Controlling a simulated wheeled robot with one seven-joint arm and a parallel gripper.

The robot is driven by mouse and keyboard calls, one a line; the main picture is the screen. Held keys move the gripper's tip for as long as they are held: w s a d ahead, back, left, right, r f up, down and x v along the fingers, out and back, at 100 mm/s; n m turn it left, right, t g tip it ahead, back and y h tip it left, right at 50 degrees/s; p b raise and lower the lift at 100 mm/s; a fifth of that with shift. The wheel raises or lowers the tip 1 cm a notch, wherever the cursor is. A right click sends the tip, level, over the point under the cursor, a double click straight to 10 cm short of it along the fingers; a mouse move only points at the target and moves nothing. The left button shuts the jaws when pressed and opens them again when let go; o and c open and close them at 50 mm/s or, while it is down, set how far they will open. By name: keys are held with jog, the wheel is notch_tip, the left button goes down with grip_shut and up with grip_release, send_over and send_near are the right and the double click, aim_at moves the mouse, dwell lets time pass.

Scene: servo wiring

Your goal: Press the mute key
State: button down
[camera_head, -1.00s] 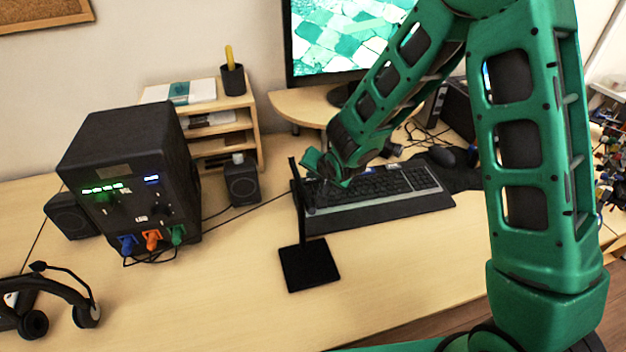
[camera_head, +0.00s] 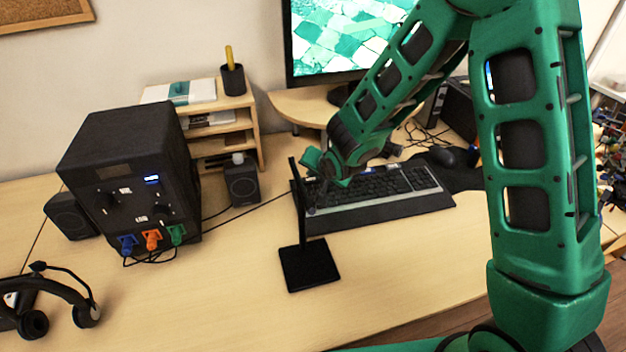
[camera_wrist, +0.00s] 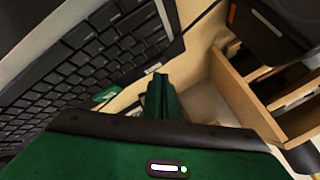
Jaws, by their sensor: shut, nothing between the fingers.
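A dark keyboard (camera_head: 385,185) with a paler frame lies on the desk below the monitor. In the wrist view its black keys (camera_wrist: 90,60) fill the upper left, but their labels are too small to read, so I cannot tell which is the mute key. My gripper (camera_wrist: 160,95) is shut and empty, its green fingertips together close to the keyboard's edge. In the head view my gripper (camera_head: 317,184) hangs at the left end of the keyboard, partly hidden by the black stand's post. I cannot tell whether the fingertips touch a key.
The black stand (camera_head: 308,266) stands in front of the keyboard's left end. A black box (camera_head: 130,170) with coloured plugs, a speaker (camera_head: 242,183) and a wooden shelf (camera_head: 252,125) are to the left. A headset (camera_head: 60,295) lies front left. The front middle desk is clear.

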jog(key=shift+r, duration=0.35)
jog(key=shift+r, duration=0.1)
jog(key=shift+r, duration=2.4)
jog(key=s+d+r+g+h, duration=0.15)
jog(key=s+d, duration=0.25)
jog(key=d, duration=0.4)
jog(key=s+d+r+g+h, duration=0.1)
jog(key=s+d+r, duration=0.25)
jog(key=d, duration=0.55)
jog(key=s+d+r+g+h, duration=0.15)
jog(key=s+d, duration=0.25)
jog(key=d, duration=0.4)
jog(key=s+d+r+g, duration=0.1)
jog(key=s+d, duration=0.2)
jog(key=s, duration=0.6)
jog(key=s+d+r+g+y, duration=0.1)
jog(key=s+d+g, duration=0.1)
jog(key=s, duration=0.8)
jog(key=s+d+r+g, duration=0.1)
jog(key=s+d, duration=0.3)
jog(key=s, duration=0.5)
jog(key=shift+s+d+r+m+g+y, duration=0.2)
jog(key=shift+s+r+m+g+y, duration=0.1)
jog(key=shift+s+r+m+g, duration=0.15)
